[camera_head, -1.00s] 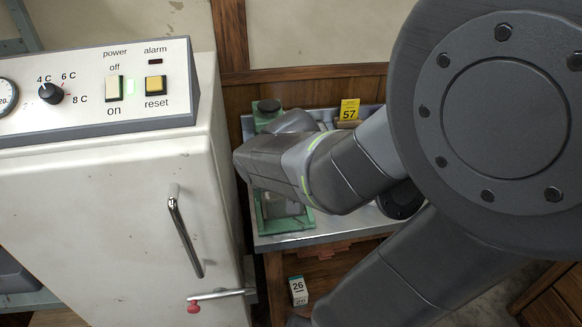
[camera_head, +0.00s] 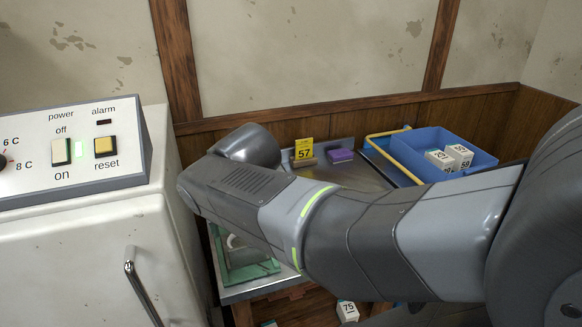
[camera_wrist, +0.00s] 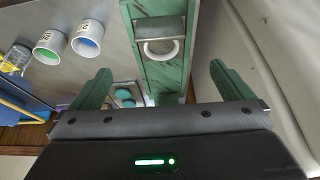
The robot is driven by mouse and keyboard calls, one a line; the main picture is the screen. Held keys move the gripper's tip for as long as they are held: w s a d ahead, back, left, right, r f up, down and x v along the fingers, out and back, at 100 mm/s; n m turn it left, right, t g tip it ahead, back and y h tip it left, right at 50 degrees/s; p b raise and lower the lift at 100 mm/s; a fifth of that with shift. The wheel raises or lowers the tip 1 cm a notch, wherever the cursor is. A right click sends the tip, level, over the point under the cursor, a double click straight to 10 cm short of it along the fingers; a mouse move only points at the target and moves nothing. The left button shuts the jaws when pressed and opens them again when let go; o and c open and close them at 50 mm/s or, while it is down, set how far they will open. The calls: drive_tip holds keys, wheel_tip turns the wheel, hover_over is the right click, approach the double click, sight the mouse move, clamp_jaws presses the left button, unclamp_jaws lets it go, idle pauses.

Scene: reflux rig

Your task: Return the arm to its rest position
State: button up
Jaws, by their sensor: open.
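My gripper (camera_wrist: 165,88) is open, with its two green fingers wide apart and nothing between them touching either one. In the wrist view a green stand (camera_wrist: 162,72) with a white ring lies beyond the fingers. In the head view my arm (camera_head: 340,225) reaches from the right edge across the metal bench (camera_head: 352,178) towards the white cabinet. The gripper itself is hidden there behind the wrist. Part of the green stand (camera_head: 245,272) shows below the wrist.
The white cabinet (camera_head: 90,250) with its control panel (camera_head: 75,155) stands close left of the wrist. A blue tray (camera_head: 425,140) holds white labelled boxes. A yellow 57 tag (camera_head: 304,152) and purple block (camera_head: 341,156) sit at the back. Two white cups (camera_wrist: 88,38) show in the wrist view.

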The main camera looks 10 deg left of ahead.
drive_tip(key=b+x, duration=0.2)
drive_tip(key=x, duration=1.1)
drive_tip(key=shift+f, duration=0.4)
drive_tip(key=p+v, duration=0.2)
drive_tip(key=v, duration=1.2)
drive_tip(key=b+x, duration=0.2)
drive_tip(key=x, duration=1.2)
drive_tip(key=shift+b, duration=0.3)
drive_tip(key=w+a+p, duration=0.2)
drive_tip(key=w+a, duration=0.1)
drive_tip(key=w, duration=0.2)
drive_tip(key=w+a+p, duration=0.3)
drive_tip(key=w, duration=0.2)
drive_tip(key=w+a+p, duration=0.2)
drive_tip(key=w+a, duration=0.2)
drive_tip(key=w, duration=0.2)
drive_tip(key=shift+r+p, duration=0.15)
drive_tip(key=shift+p, duration=0.25)
drive_tip(key=v, duration=1)
drive_tip(key=shift+s+d+r+b, duration=0.2)
drive_tip(key=shift+r+b, duration=0.15)
